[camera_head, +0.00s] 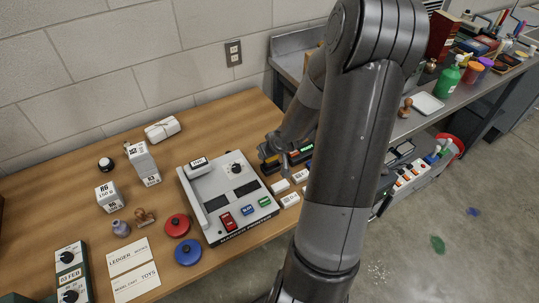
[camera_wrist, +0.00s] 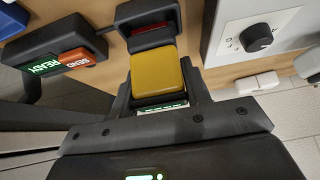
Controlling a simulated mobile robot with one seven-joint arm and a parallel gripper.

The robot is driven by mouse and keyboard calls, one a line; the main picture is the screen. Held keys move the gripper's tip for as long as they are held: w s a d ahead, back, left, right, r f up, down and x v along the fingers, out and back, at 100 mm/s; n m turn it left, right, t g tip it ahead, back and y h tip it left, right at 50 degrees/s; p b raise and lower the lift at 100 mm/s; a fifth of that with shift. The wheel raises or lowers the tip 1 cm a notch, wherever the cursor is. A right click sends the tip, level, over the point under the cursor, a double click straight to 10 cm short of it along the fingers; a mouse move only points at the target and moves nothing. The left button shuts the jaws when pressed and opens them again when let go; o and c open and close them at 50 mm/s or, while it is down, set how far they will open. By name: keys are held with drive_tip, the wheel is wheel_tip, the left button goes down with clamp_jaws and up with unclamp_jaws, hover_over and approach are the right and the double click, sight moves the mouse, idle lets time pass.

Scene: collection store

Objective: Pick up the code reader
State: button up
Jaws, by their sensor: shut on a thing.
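The code reader (camera_wrist: 157,76) looks like a black handheld device with a yellow button and a dark red window at its far end. It sits between the two fingers of my gripper (camera_wrist: 162,88) in the wrist view. The fingers are shut on its sides. In the head view my gripper (camera_head: 274,150) is over the right part of the wooden table, just right of the grey console. There the reader is mostly hidden by my gripper and arm, and I cannot tell whether it touches the table.
The grey console (camera_head: 222,172) with a dial and coloured buttons stands close to the left of my gripper. A black unit marked READY and SEND (camera_wrist: 55,48) is close by. Small white blocks (camera_head: 290,200) lie in front. White boxes (camera_head: 143,163) stand further left.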

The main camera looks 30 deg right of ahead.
drive_tip(key=shift+d+r, duration=0.1)
drive_tip(key=shift+r, duration=0.85)
drive_tip(key=shift+s+d+r, duration=0.45)
drive_tip(key=shift+s+d, duration=0.1)
drive_tip(key=shift+s, duration=0.15)
drive_tip(key=shift+s+d+r, duration=0.45)
drive_tip(key=shift+s+d, duration=0.05)
drive_tip(key=shift+s, duration=0.2)
drive_tip(key=s+d+r, duration=0.5)
drive_tip(key=s, duration=0.1)
drive_tip(key=shift+s, duration=0.15)
